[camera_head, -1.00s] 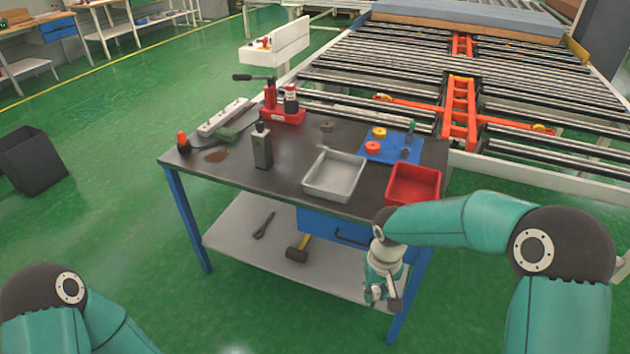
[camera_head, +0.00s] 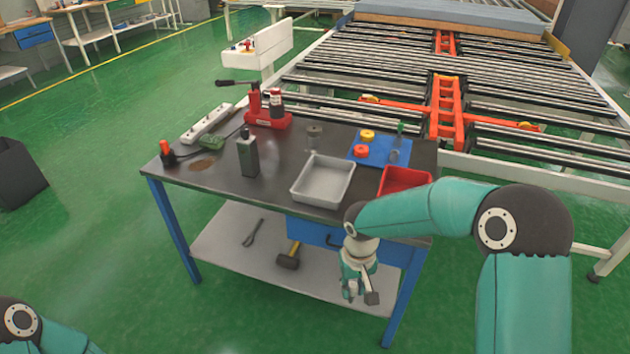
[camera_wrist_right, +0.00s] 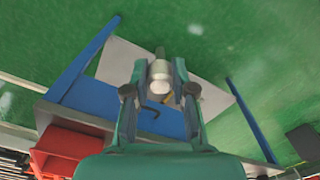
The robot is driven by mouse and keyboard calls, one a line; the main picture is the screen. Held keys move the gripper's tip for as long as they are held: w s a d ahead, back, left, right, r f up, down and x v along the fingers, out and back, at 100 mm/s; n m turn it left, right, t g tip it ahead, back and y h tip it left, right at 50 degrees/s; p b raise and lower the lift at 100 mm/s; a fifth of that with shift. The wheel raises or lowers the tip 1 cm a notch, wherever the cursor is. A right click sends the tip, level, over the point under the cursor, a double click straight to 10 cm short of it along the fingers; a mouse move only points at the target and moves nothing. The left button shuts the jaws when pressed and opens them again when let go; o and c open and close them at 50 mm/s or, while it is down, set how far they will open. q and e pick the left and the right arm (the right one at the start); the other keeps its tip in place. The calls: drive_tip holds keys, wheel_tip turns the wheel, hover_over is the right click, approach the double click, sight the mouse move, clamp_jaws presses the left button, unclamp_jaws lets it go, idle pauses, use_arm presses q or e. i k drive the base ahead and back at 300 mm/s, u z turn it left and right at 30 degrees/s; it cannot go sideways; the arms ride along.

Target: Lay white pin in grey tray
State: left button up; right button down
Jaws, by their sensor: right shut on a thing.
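The grey tray (camera_head: 323,180) sits empty on the dark top of the workbench, near its front edge. My right gripper (camera_head: 360,293) hangs in front of the bench, below the level of its top and below the tray. In the right wrist view my right gripper (camera_wrist_right: 160,64) is shut on the white pin (camera_wrist_right: 159,79), a pale cylinder with a dark far end. The pin is hard to make out in the head view. Only a piece of my left arm shows at the lower left; its gripper is out of view.
A red tray (camera_head: 404,179) stands right of the grey one, partly behind my right arm. A blue mat (camera_head: 380,151) with yellow and red rings lies behind. A dark grey bottle (camera_head: 248,155) stands left. A hammer (camera_head: 288,258) lies on the lower shelf.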

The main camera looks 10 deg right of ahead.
sight(331, 172)
drive_tip(key=i, duration=0.85)
drive_tip(key=z, duration=0.05)
